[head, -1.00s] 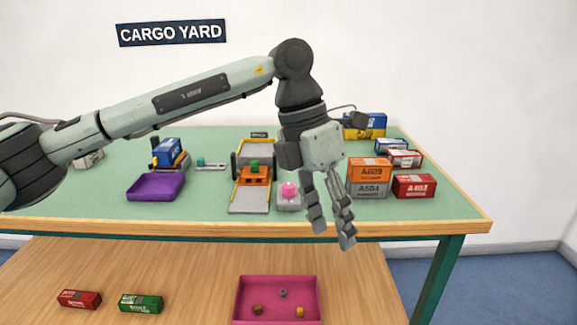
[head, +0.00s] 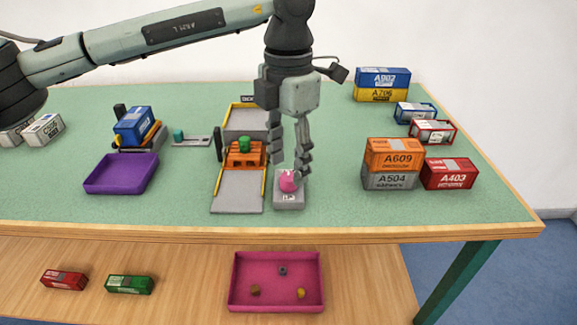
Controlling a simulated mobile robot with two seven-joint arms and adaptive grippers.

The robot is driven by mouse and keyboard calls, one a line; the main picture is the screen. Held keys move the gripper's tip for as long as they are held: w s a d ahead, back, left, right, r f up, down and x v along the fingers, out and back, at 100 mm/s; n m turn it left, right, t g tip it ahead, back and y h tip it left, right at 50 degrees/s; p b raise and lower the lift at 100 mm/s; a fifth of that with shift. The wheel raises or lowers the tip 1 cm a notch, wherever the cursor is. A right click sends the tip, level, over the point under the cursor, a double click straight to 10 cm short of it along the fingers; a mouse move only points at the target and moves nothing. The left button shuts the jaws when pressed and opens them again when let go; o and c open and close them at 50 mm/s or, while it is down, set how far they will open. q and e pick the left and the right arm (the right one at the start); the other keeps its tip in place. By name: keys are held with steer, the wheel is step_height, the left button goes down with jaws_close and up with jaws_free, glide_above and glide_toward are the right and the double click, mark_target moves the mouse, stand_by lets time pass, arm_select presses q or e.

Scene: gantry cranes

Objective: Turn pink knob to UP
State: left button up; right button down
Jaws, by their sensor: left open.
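The pink knob (head: 287,182) sits on a small grey base (head: 290,203) near the front edge of the green table. A white label is on the front of the base; its text is too small to read surely. My left gripper (head: 289,182) points down over the knob. Its fingers are apart, one on the far left side of the knob and one at its right, with the knob between or just in front of them. I cannot tell whether either finger touches it. My right gripper is not in view.
Left of the knob is a grey ramp (head: 238,192) with yellow rails and an orange block (head: 245,153). A purple tray (head: 121,174) lies further left. Stacked containers (head: 392,163) stand to the right. A magenta tray (head: 276,306) is on the lower shelf.

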mark_target(289, 181)
arm_select(q)
steer(key=shift+f, duration=1.35)
steer(key=shift+w, duration=0.1)
jaws_close()
